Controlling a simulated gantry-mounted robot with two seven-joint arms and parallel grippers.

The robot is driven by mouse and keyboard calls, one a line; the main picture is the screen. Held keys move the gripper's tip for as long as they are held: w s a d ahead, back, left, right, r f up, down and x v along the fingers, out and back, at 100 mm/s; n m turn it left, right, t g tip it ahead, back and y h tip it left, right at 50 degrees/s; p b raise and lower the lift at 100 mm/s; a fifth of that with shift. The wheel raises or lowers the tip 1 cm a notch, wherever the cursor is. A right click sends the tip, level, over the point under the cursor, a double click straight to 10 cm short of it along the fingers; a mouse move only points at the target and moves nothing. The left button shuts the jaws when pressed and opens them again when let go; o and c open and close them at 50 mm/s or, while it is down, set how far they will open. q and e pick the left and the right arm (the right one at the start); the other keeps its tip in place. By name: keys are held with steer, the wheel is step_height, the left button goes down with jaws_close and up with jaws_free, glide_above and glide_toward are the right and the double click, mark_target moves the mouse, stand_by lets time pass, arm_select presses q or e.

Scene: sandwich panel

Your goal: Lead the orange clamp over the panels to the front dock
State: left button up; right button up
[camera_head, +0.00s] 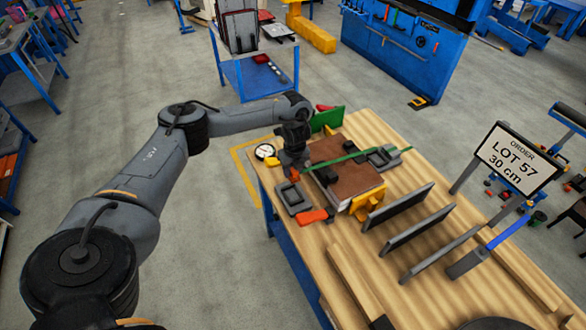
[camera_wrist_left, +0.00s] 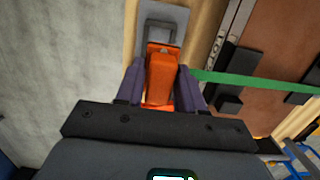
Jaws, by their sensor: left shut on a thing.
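My left gripper (camera_head: 294,172) is shut on the orange clamp (camera_wrist_left: 160,75), which sits between its two fingers (camera_wrist_left: 160,90) in the left wrist view. In the head view the clamp shows only as a small orange patch. The clamp's far end overlaps a grey dock (camera_wrist_left: 181,17) in the wrist view; I cannot tell if they touch. That grey dock (camera_head: 306,205) lies at the table's near left edge. A green strap (camera_head: 345,159) runs from beside the clamp across the brown panels (camera_head: 345,183) toward another grey dock (camera_head: 391,151). My right gripper is not in view.
A yellow bracket (camera_head: 368,201) and a loose orange piece (camera_head: 313,217) lie in front of the panels. Dark upright plates (camera_head: 418,217) stand to the right. A round gauge (camera_head: 265,151) and a green block (camera_head: 328,119) are behind. An order sign (camera_head: 519,158) stands at right.

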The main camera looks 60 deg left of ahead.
arm_select(q)
step_height(320, 180, down, 8)
steer(key=b, duration=0.8)
steer(key=shift+f, duration=0.25)
steer(key=shift+s+f, duration=0.1)
steer(key=shift+f, duration=0.25)
steer(key=shift+f+b, duration=0.3)
steer(key=shift+f, duration=0.85)
steer(key=o, duration=1.1)
steer(key=shift+o, duration=0.2)
